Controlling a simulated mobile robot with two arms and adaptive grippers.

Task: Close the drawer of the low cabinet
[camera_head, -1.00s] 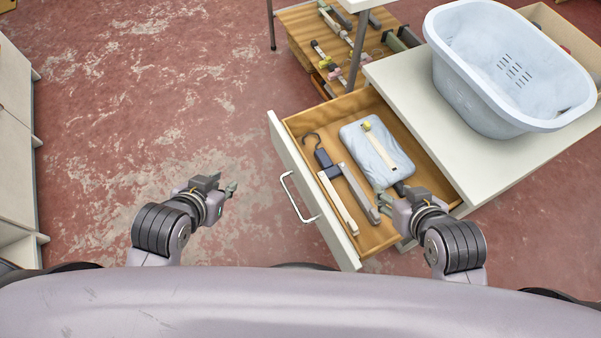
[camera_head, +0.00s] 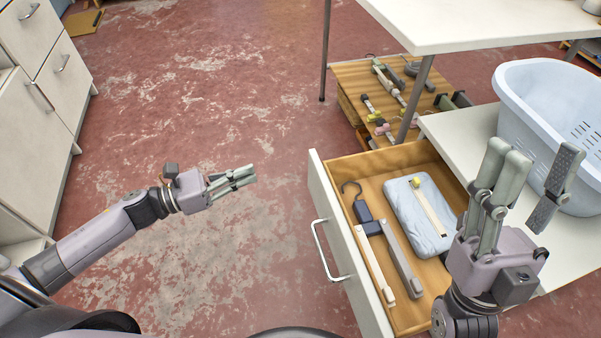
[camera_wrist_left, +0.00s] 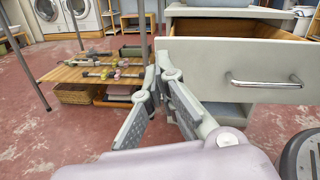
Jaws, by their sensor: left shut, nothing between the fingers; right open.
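The low cabinet (camera_head: 472,140) stands at the right with its drawer (camera_head: 430,162) pulled well out. The drawer front (camera_head: 343,235) faces left and bears a metal handle (camera_head: 326,254); in the left wrist view the drawer front (camera_wrist_left: 225,60) and handle (camera_wrist_left: 265,82) show to the right of the fingers. My left gripper (camera_head: 246,177) is shut and empty, left of the drawer front and apart from it. My right gripper (camera_head: 530,170) is open and empty, raised at the cabinet side of the drawer, covering part of the drawer and cabinet.
The drawer holds a wrapped blue packet (camera_head: 410,228), a hooked scale (camera_head: 366,215) and bars. A pale blue basket (camera_head: 520,105) sits on the cabinet. A white table (camera_head: 450,22) stands behind, above a wooden shelf with tools (camera_head: 350,78). Floor left of the drawer is clear.

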